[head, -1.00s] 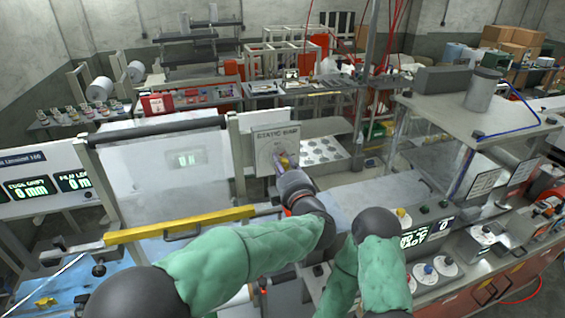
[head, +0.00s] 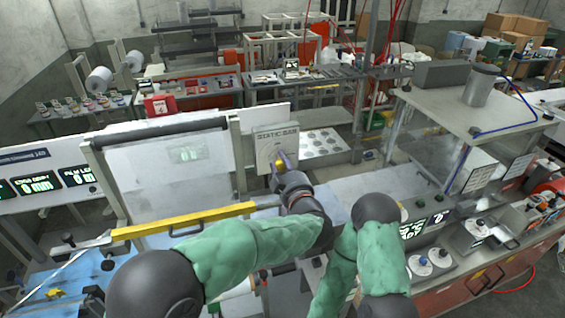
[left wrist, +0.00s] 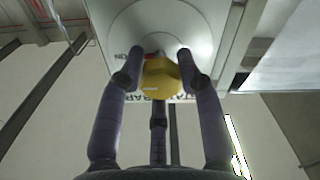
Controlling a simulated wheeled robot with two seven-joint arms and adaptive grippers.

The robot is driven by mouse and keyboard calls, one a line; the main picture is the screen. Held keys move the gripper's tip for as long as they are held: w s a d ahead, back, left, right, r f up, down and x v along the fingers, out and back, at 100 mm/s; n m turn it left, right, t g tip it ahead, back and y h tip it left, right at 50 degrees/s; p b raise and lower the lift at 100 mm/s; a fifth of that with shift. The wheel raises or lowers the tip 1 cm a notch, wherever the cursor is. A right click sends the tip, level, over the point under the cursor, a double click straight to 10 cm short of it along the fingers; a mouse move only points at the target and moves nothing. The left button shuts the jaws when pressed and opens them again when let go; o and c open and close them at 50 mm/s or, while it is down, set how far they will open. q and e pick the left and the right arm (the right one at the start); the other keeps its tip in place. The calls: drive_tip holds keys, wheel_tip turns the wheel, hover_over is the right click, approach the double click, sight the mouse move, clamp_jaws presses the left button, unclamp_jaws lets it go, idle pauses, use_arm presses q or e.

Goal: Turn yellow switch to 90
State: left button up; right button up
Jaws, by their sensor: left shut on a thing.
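The yellow switch (head: 280,162) is a knob on the front of an upright grey panel (head: 263,138) lettered STATIC BAR. In the left wrist view, the switch (left wrist: 159,80) is a yellow faceted knob on a round pale plate (left wrist: 133,25). My left gripper (left wrist: 161,66) is shut on the knob, with purple fingers at its left and right sides and another finger below. In the head view, my left gripper (head: 281,165) reaches the panel from below. The knob's exact angle cannot be read. My right arm shows at the lower right, but its gripper is not in view.
A clear guard with a yellow bar (head: 190,220) stands left of the panel. Displays (head: 40,184) are at the far left. A machine with white and blue knobs (head: 424,261) is at the right. A perforated tray (head: 322,143) lies behind the panel.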

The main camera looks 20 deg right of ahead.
idle(0.3)
use_arm(q)
drive_tip(key=o, duration=1.2)
drive_tip(key=shift+w, duration=0.1)
drive_tip(key=shift+c, duration=0.2)
drive_tip(key=s, duration=0.7)
drive_tip(key=shift+s, duration=0.25)
drive_tip(key=shift+d+f, duration=0.1)
